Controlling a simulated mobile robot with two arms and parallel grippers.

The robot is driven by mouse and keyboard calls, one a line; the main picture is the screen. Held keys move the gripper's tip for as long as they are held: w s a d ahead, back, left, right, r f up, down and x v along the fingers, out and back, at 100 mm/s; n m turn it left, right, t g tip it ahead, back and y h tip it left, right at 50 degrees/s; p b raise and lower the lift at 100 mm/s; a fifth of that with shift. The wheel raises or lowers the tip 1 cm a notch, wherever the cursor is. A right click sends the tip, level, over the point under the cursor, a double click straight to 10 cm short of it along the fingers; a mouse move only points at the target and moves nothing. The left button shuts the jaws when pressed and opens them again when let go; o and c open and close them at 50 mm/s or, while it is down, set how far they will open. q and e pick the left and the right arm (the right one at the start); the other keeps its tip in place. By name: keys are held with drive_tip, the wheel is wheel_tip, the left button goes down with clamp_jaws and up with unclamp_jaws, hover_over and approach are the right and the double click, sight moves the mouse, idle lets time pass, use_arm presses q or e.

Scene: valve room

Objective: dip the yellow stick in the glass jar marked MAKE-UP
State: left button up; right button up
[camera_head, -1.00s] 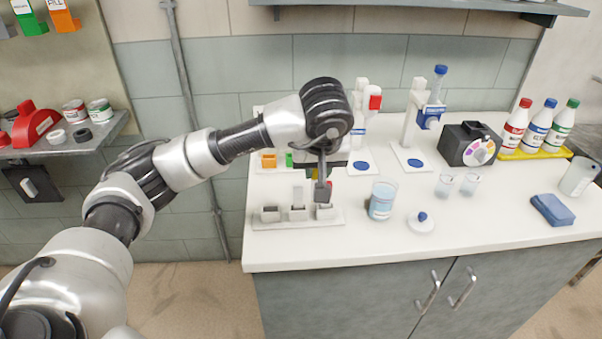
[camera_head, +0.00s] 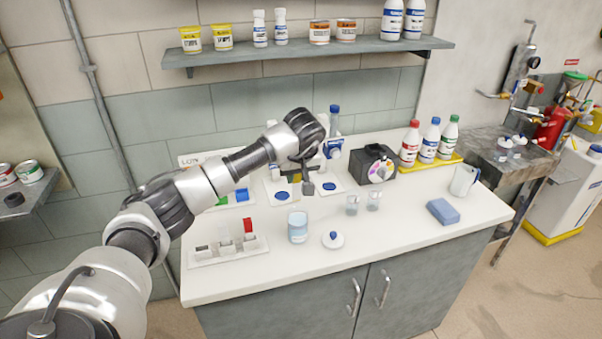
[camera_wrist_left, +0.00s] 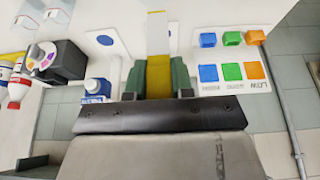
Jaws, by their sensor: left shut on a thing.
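My left gripper (camera_head: 305,184) is shut on the yellow stick (camera_wrist_left: 158,76), in the air above the bench and behind the jar in the head view. In the left wrist view the stick sits between the two green fingers, its paler length reaching away from them. A glass jar (camera_head: 298,228) with pale blue contents stands upright on the bench below the gripper in the head view. Its marking is too small to read. A white lid with a blue knob (camera_head: 333,240) lies beside it. The stick and jar look apart. My right gripper is not in view.
A rack (camera_head: 228,252) with a red-topped piece stands left of the jar. Two small cups (camera_head: 352,204), a dial box (camera_head: 372,165), capped bottles (camera_head: 429,140) and a blue sponge-like block (camera_head: 443,211) are to the right. A shelf (camera_head: 310,53) hangs above the bench.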

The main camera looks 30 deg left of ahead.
sight(297, 184)
use_arm(q)
drive_tip(key=shift+f, duration=0.45)
drive_tip(key=shift+f+b, duration=0.3)
drive_tip(key=shift+b, duration=0.1)
drive_tip(key=shift+d+f+b, duration=0.15)
drive_tip(key=shift+f+b, duration=0.65)
drive_tip(key=shift+f, duration=0.15)
drive_tip(key=shift+f+b, duration=0.35)
drive_tip(key=shift+f, duration=0.3)
drive_tip(key=shift+f+b, duration=1.9)
drive_tip(key=shift+f, duration=1.2)
drive_tip(key=shift+s+f, duration=0.15)
drive_tip(key=shift+s+d+f, duration=0.1)
drive_tip(key=shift+f, duration=0.1)
